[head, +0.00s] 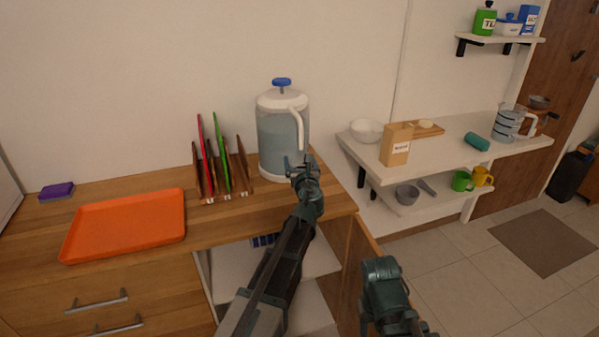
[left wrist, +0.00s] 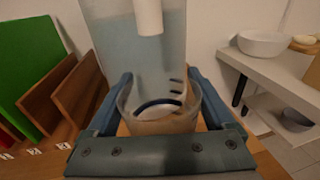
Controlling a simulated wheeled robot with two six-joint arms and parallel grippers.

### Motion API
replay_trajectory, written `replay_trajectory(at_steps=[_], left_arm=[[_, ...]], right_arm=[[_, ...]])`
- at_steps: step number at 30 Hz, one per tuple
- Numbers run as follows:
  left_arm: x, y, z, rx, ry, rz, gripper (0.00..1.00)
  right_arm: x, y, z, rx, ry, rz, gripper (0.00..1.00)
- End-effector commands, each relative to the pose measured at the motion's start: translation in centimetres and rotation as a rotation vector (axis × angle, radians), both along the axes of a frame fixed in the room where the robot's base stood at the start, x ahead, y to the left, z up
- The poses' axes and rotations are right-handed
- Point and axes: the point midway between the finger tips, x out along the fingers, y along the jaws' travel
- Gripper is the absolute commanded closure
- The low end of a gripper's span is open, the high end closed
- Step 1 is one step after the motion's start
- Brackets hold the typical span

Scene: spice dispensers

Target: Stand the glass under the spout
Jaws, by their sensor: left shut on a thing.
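The dispenser (head: 282,135) is a clear jug of pale liquid with a blue knob and a white curved tube, standing on the wooden counter. In the left wrist view the dispenser (left wrist: 110,45) is just beyond the glass, with a white tube end (left wrist: 148,18) above it. My left gripper (head: 301,166) is shut on the clear glass (left wrist: 160,122), one finger on each side. The glass looks upright, close in front of the dispenser; whether its mouth is right under the tube I cannot tell. The gripper hides the glass in the head view. My right gripper (head: 384,285) is low at the bottom; its jaws are unclear.
A wooden rack (head: 240,172) with coloured boards stands left of the dispenser. An orange tray (head: 125,225) and a purple block (head: 57,190) lie further left. The counter's right edge is close to the dispenser. A white shelf with a bowl (head: 366,130) and a box (head: 396,145) is beyond.

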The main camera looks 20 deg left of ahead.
Motion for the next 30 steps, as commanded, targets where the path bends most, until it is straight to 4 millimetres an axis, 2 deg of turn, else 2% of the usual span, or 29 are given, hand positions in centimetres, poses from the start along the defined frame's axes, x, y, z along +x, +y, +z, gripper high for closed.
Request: replay_trajectory(at_steps=[10,23,24,26,30], left_arm=[[-0.1,0.0,-3.5,0.000,0.000,0.000,0.80],[-0.1,0.0,-3.9,0.000,0.000,0.000,0.80],[-0.1,0.0,-3.9,0.000,0.000,0.000,0.10],[-0.1,0.0,-3.8,0.000,0.000,0.000,0.00],[-0.1,0.0,-3.8,0.000,0.000,0.000,0.00]], right_arm=[[0.0,0.0,-3.5,0.000,0.000,0.000,0.50],[0.0,0.0,-3.9,0.000,0.000,0.000,0.50],[0.0,0.0,-3.9,0.000,0.000,0.000,0.50],[0.0,0.0,-3.8,0.000,0.000,0.000,0.50],[0.0,0.0,-3.8,0.000,0.000,0.000,0.50]])
